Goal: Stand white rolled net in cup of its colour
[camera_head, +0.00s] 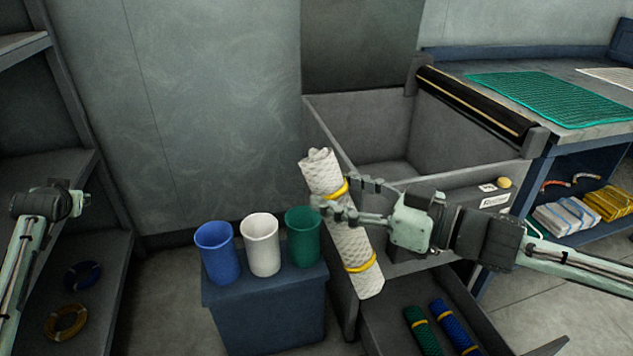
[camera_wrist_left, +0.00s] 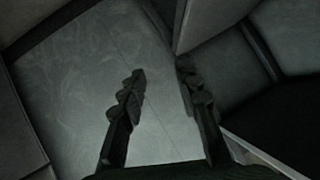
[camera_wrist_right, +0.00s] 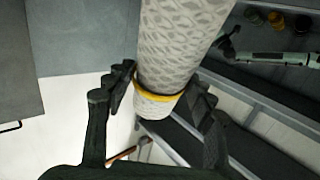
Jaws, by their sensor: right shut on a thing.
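My right gripper (camera_head: 342,200) is shut on the white rolled net (camera_head: 354,246), near its upper yellow band. The net is held in the air, tilted, its top leaning left, to the right of the cups. In the right wrist view the white net (camera_wrist_right: 178,45) stands between the two fingers (camera_wrist_right: 157,95). The white cup (camera_head: 262,246) stands between the blue cup (camera_head: 217,252) and the green cup (camera_head: 302,237) on a blue stand; all look empty. My left arm's end shows at the left edge; in the left wrist view its gripper (camera_wrist_left: 160,90) is open and empty.
The blue stand (camera_head: 268,312) is left of a grey bin (camera_head: 465,165). An open drawer holds a green rolled net (camera_head: 423,330) and a blue rolled net (camera_head: 453,325). Shelving (camera_head: 90,290) with coils stands at left. A bench with a green mat (camera_head: 550,97) is at right.

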